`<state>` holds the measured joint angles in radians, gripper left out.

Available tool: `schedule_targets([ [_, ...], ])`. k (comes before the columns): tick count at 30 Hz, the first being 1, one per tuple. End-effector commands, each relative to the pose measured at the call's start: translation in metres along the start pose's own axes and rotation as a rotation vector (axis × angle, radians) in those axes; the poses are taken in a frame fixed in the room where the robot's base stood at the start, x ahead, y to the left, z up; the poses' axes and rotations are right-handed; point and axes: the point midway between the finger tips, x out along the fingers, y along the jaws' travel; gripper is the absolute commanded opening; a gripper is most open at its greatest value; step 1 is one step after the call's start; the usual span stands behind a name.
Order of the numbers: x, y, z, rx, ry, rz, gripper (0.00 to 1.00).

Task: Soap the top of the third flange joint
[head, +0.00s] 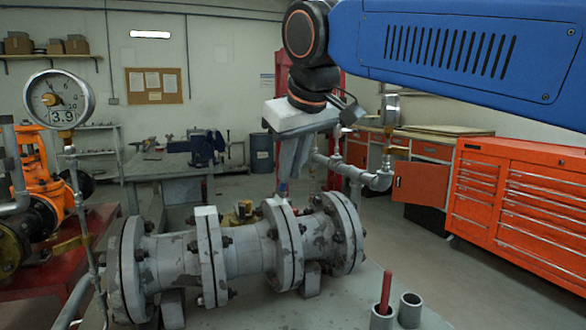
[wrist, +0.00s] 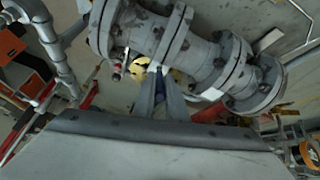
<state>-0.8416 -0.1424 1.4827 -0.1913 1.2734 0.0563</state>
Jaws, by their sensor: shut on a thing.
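A grey flanged pipe (head: 245,255) with worn paint lies across the bench. The third flange joint from the left (head: 284,245) is a bolted pair of discs; it also shows in the wrist view (wrist: 178,42). My gripper (head: 284,178) points down above this joint, shut on a slim blue tool, probably a brush (wrist: 159,88). The tool's pale tip is at or very near the flange's top edge; I cannot tell whether it touches. A white patch (head: 206,211) sits on top of the second joint, and shows in the wrist view too (wrist: 212,93).
A red-handled tool (head: 386,290) stands in a grey cup (head: 382,318), beside an empty-looking cup (head: 410,312). A gauge (head: 59,98) reading 3.9 stands at left. Thin pipework (head: 350,172) rises behind the right end. An orange tool cabinet (head: 520,205) stands at right.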

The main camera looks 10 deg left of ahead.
Motion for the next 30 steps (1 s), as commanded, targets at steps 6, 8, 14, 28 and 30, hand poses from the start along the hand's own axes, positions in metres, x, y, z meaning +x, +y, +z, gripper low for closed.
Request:
schedule_targets([
  [6,0.008,0.003,-0.011,0.000,-0.001,0.000,0.00],
  [8,0.009,0.003,-0.012,0.000,-0.001,0.000,0.00],
  [14,0.013,0.005,-0.018,0.001,-0.002,0.000,0.00],
  [28,0.025,0.011,-0.039,0.000,-0.001,-0.001,0.00],
  [30,0.024,0.011,-0.039,0.000,-0.001,-0.001,0.00],
])
